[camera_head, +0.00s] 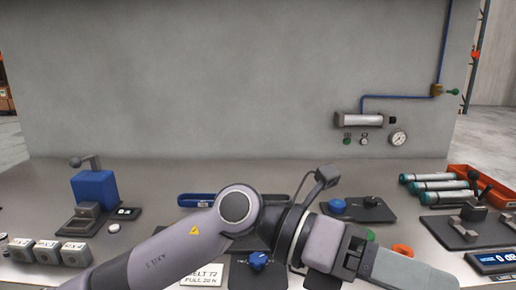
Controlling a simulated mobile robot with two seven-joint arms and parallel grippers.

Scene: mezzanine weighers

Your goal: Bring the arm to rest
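My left arm comes in from the bottom left and reaches across the front of the bench (150,165) to the right. Its gripper (425,277) is low at the lower right, seen from the side and partly cut off by the bottom edge. I cannot tell whether its fingers are apart, and no held object shows. The arm hides part of the middle of the bench. My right gripper is not in view.
A blue knob (258,260) and a label card (203,274) lie by the arm. Near the gripper are an orange ring (403,250), a clamp fixture (466,226), a display (492,262) and green-capped cylinders (440,186).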

